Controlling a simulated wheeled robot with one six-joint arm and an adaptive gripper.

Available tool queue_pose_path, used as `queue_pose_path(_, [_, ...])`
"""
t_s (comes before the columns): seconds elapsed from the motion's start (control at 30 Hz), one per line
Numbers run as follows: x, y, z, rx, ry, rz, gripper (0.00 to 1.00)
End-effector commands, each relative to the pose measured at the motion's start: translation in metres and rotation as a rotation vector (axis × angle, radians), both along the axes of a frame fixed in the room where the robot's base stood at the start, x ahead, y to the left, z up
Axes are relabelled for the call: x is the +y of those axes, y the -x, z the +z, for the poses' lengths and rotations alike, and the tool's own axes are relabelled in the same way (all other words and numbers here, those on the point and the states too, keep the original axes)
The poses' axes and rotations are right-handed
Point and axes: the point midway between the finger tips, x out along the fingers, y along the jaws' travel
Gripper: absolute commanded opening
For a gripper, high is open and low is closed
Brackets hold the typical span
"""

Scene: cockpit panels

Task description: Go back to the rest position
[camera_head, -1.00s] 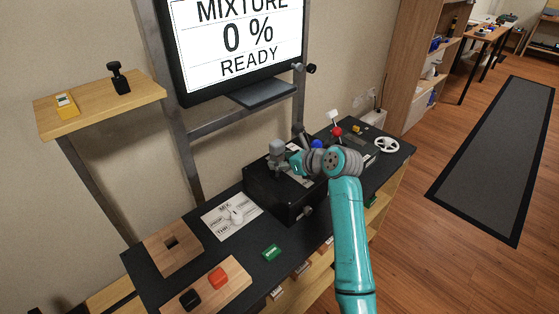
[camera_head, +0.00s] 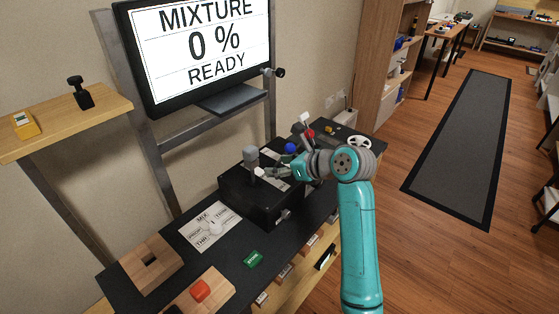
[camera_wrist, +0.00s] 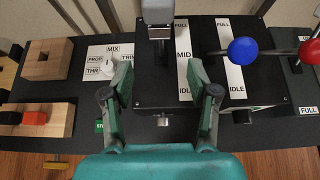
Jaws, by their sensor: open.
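My gripper (camera_wrist: 160,78) is open and empty, its two teal fingers spread apart in the wrist view. In the head view my gripper (camera_head: 268,172) is over the black lever box (camera_head: 246,197), close to the grey-headed lever (camera_head: 251,156). In the wrist view that grey lever (camera_wrist: 158,12) stands beyond the fingertips, and nothing is between the fingers. The lever box (camera_wrist: 180,92) carries strips marked FULL, MID and IDLE. My teal arm reaches in from the lower right of the head view.
A blue knob (camera_wrist: 242,50) and a red knob (camera_wrist: 310,50) are to the right. The MIX selector (camera_head: 214,229) and wooden blocks (camera_head: 150,262) are at left. The screen (camera_head: 205,45) reads MIXTURE 0 % READY. Open floor (camera_head: 420,240) lies at right.

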Motion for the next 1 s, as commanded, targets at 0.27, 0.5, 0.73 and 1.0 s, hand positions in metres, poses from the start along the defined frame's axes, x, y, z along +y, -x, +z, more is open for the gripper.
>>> queue_pose_path(0.27, [-0.004, 0.004, -0.015, -0.025, 0.018, -0.001, 0.59])
queue_pose_path(0.5, [-0.027, 0.034, -0.09, -0.181, 0.147, -0.001, 0.59])
queue_pose_path(0.73, [-0.057, 0.08, -0.158, -0.358, 0.337, 0.009, 0.59])
queue_pose_path(1.0, [-0.093, 0.149, -0.219, -0.541, 0.605, 0.047, 0.59])
